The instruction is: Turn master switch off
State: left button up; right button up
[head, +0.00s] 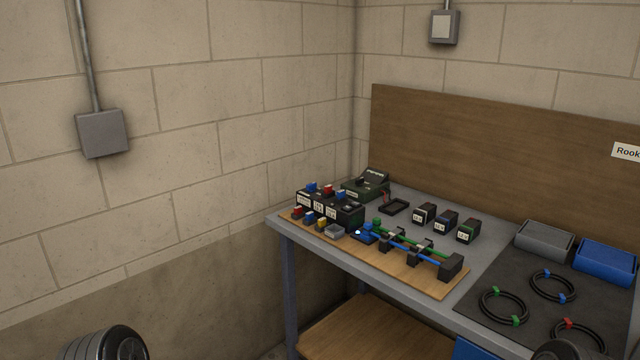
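I cannot tell for sure which part is the master switch. A small red part (386,198) stands at the edge of a black open holder (395,207) on the workbench. On the wooden board nearer the front are a small blue part (364,236) with a white spot, a grey block (333,231), and small red, blue and yellow parts (309,218). Any switch position is too small to read. Neither gripper shows. Only dark rounded parts, probably of my arms, show at the bottom left and bottom right edges.
The workbench (410,196) stands in the wall corner. Its wooden board (425,276) carries green and blue rods. Black boxes (445,222), cable rings (503,306) on a dark mat, and grey (543,240) and blue bins (606,258) stand further right. A grey wall box (102,133) hangs left.

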aim_at(311, 187)
jog(key=i+j+z, duration=0.1)
jog(key=z, duration=0.3)
jog(key=j+z, duration=0.2)
jog(key=z, duration=0.25)
jog(key=j+z, duration=0.15)
jog(key=z, duration=0.25)
jog(key=j+z, duration=0.15)
jog(key=j, duration=0.35)
jog(key=j+z, duration=0.15)
jog(key=j, duration=0.4)
jog(key=j+z, duration=0.2)
jog(key=j, duration=0.3)
jog(key=k+j+z, duration=0.15)
jog(key=j, duration=0.35)
jog(key=k+j+z, duration=0.15)
jog(key=j, duration=0.35)
jog(key=k+j, duration=0.1)
jog(key=j, duration=0.4)
jog(key=k+j, duration=0.1)
jog(key=j, duration=0.35)
